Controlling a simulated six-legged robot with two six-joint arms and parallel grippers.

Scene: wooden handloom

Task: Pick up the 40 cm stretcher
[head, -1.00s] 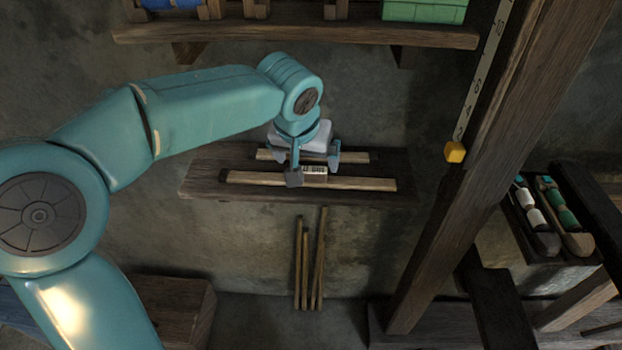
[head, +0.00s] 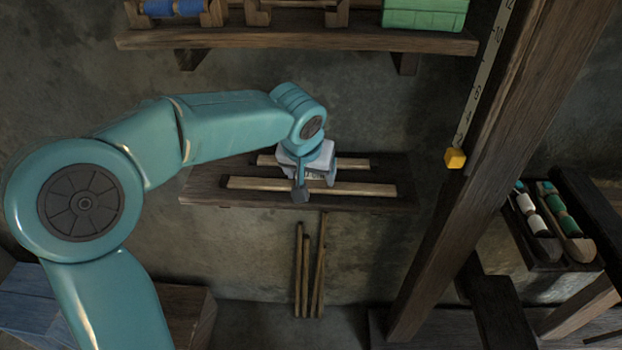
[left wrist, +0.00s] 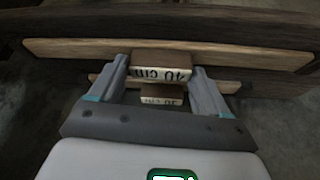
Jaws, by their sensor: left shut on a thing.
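The 40 cm stretcher (head: 365,189) is a pale wooden bar on the front part of a dark wooden shelf. In the left wrist view its bar (left wrist: 70,50) runs across the picture, and its raised block with an upside-down "40 cm" label (left wrist: 160,66) sits between the fingers. My left gripper (head: 316,187) points down from above and is shut on this stretcher near its middle. The stretcher appears to rest on the shelf; I cannot tell any gap. The gripper hides part of the bar. My right gripper is not in view.
A shorter labelled stretcher (head: 350,163) lies behind, on the same shelf (head: 203,185). Several thin sticks (head: 308,268) lean on the wall below. An upper shelf (head: 300,41) carries a green box (head: 424,14). A wooden post (head: 480,165) with a ruler and yellow block (head: 455,158) stands right.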

